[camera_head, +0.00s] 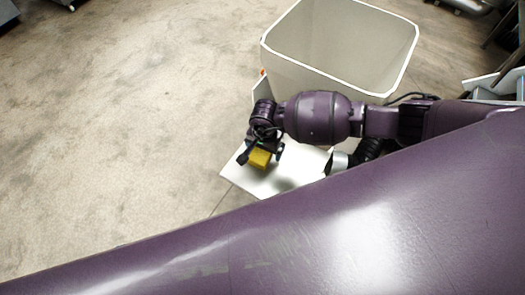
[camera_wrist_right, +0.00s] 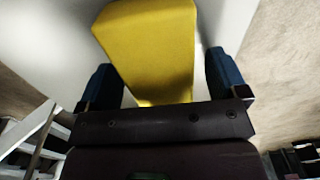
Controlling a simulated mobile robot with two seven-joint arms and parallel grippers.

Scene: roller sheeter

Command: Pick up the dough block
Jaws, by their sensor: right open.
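The yellow dough block (camera_head: 259,158) sits on a white board (camera_head: 285,180) in the head view. In the right wrist view the dough block (camera_wrist_right: 152,45) is large and lies between the two dark blue fingers of my right gripper (camera_wrist_right: 165,78). The fingers are open, one on each side of the block, with a gap visible on the right side. In the head view my right gripper (camera_head: 262,150) is over the block and hides part of it. My left gripper is not in view.
A large white open bin (camera_head: 340,45) stands behind my right arm. A metallic cylinder (camera_head: 337,163) shows at the board's right side. My own purple arm link hides the lower right of the head view. The concrete floor (camera_head: 120,130) at left is clear.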

